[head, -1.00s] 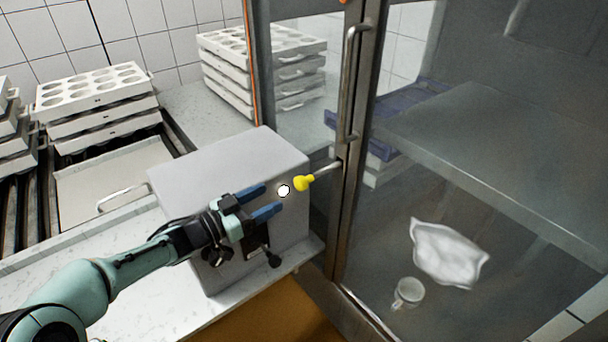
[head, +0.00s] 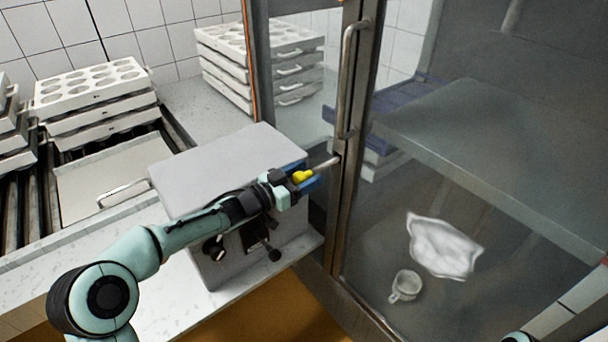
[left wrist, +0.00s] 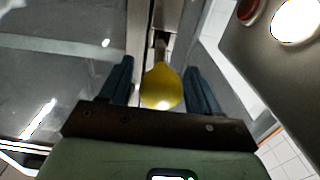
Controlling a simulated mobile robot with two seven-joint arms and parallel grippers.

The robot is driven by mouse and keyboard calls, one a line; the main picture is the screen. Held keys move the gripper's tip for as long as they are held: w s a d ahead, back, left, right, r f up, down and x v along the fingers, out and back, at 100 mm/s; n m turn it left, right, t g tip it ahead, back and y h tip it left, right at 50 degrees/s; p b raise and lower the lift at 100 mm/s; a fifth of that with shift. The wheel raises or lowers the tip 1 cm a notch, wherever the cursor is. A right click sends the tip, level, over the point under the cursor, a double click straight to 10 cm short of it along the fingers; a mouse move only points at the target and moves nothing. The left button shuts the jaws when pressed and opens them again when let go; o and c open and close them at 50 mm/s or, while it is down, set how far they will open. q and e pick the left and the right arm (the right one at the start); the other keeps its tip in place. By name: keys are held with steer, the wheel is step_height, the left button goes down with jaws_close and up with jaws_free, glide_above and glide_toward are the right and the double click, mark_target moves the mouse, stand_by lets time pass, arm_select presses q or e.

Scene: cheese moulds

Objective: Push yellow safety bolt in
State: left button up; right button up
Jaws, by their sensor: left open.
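The yellow safety bolt (head: 301,176) has a yellow knob on a metal rod (head: 325,164) that runs to the glass door's metal frame. My left gripper (head: 304,178) is open with its blue fingers on either side of the knob. In the left wrist view the yellow knob (left wrist: 162,88) sits between the two fingers (left wrist: 160,85), with a visible gap on the finger sides. The rod behind the knob is partly hidden there. My right gripper is not in view.
A grey box (head: 205,170) stands on the counter under my left arm. The glass door has a vertical handle (head: 346,80) above the bolt. Stacked white moulds (head: 95,95) stand at the left. A white cup (head: 405,286) and a white cloth-like item (head: 442,246) show through the glass.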

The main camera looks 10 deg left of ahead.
mark_target(325, 163)
arm_select(q)
jaws_close()
steer(key=shift+w+d+r, duration=0.15)
steer(key=shift+w+d, duration=0.05)
steer(key=shift+w, duration=0.05)
steer(key=p+x, duration=0.3)
steer(key=x, duration=0.3)
steer(key=shift+w+r+p, duration=0.15)
steer(key=shift+w+p, duration=0.05)
steer(key=shift+p, duration=0.1)
steer(key=shift+s, duration=0.1)
steer(key=shift+c, duration=0.5)
jaws_free()
steer(key=shift+o, duration=0.5)
steer(key=shift+d, duration=0.1)
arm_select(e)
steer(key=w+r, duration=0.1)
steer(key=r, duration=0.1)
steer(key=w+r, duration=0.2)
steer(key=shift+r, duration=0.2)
arm_select(q)
steer(key=shift+f, duration=0.25)
